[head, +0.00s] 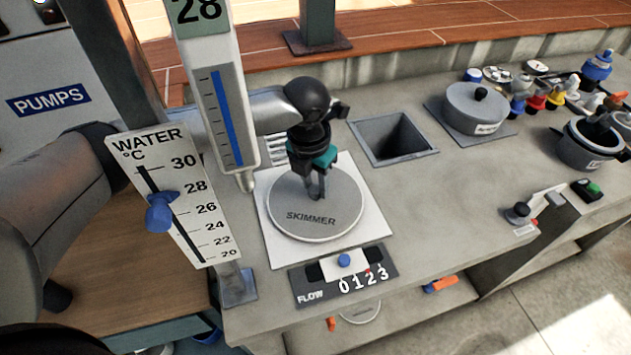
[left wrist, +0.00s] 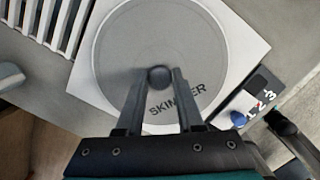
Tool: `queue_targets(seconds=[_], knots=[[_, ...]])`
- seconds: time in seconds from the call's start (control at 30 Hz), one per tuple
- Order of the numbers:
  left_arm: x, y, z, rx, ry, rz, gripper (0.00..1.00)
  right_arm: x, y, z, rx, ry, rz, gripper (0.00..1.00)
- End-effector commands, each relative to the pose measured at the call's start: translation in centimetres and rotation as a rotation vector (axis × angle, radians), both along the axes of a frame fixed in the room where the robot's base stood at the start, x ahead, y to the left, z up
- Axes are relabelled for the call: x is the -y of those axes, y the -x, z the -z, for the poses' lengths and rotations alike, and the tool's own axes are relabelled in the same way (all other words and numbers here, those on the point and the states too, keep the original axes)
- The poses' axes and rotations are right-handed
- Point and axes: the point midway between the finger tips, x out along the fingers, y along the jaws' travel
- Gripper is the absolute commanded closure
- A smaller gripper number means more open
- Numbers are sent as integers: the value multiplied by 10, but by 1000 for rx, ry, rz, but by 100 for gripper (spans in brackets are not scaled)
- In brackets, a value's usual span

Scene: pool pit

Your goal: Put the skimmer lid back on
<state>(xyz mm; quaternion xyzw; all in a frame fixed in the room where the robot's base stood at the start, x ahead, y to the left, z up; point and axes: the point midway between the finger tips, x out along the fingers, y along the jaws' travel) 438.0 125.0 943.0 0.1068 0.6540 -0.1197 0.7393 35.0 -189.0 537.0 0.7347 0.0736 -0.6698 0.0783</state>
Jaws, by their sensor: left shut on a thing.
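The skimmer lid (head: 318,212) is a round grey disc lettered SKIMMER. It is over a pale square plate (head: 372,241), roughly centred on it; whether it touches the plate all round I cannot tell. My left gripper (head: 317,192) points down at the lid's middle and is shut on its small black knob. The left wrist view shows the fingers (left wrist: 158,88) on either side of the knob (left wrist: 159,77), with the lid (left wrist: 120,50) below. Any opening under the lid is hidden. My right gripper is not in view.
A square open pit (head: 392,138) lies right of the plate, then a lidded grey pot (head: 475,107). A flow slider panel (head: 344,275) sits in front. A water temperature scale (head: 180,200) and a tall blue gauge (head: 225,115) stand close on the left.

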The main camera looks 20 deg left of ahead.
Motion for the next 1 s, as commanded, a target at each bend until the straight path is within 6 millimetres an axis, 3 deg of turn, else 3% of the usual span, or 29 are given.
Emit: queue_targets(seconds=[0.83, 0.87, 1.0], knots=[[0, 0, 7, -1, 0, 1, 100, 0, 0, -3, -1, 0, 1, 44], [0, 0, 7, -1, 0, 1, 62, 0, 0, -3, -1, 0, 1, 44], [0, 0, 7, -1, 0, 1, 46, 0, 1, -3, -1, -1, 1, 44]])
